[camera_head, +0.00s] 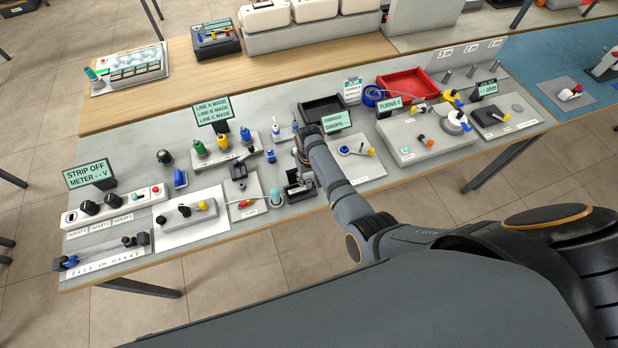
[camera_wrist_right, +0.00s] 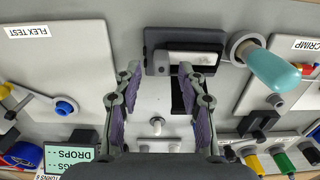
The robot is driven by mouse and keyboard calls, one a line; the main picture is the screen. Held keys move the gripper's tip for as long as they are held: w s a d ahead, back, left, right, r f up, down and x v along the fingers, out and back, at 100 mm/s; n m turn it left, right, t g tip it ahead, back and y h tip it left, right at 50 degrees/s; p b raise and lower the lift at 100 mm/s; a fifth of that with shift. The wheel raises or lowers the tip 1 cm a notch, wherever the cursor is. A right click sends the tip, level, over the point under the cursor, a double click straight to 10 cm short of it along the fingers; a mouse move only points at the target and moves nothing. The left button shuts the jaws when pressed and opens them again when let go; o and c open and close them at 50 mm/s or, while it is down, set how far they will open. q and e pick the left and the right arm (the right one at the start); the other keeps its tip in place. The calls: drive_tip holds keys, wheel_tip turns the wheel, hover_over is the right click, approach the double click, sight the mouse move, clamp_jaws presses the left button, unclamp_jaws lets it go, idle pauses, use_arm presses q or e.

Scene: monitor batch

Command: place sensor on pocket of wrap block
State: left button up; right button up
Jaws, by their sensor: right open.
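My right gripper (camera_wrist_right: 160,76) is open, its two fingers apart, at a dark block (camera_wrist_right: 218,46) with a pale bar (camera_wrist_right: 193,58) on it. The fingertips overlap the block's near edge in the right wrist view; I cannot tell whether they touch it. No object is clearly held between the fingers. In the head view the right gripper (camera_head: 298,172) is mostly hidden by its own arm, above the same block area. A white knob (camera_wrist_right: 157,122) stands on a pale plate between the fingers. I cannot surely tell which part is the sensor or the wrap block. My left gripper is not in view.
A teal-handled tool (camera_wrist_right: 275,70) lies close beside the dark block. The flex test plate (camera_wrist_right: 60,65) is on the other side. A black bin (camera_head: 322,110) and red bin (camera_head: 408,84) stand behind. Several coloured-handled tools and signs crowd the bench.

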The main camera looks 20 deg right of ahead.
sight(309, 182)
use_arm(q)
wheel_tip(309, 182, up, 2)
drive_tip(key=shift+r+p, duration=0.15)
drive_tip(key=shift+p, duration=0.15)
use_arm(e)
wheel_tip(309, 182, up, 10)
drive_tip(key=shift+f, duration=0.1)
drive_tip(key=shift+s+d, duration=0.1)
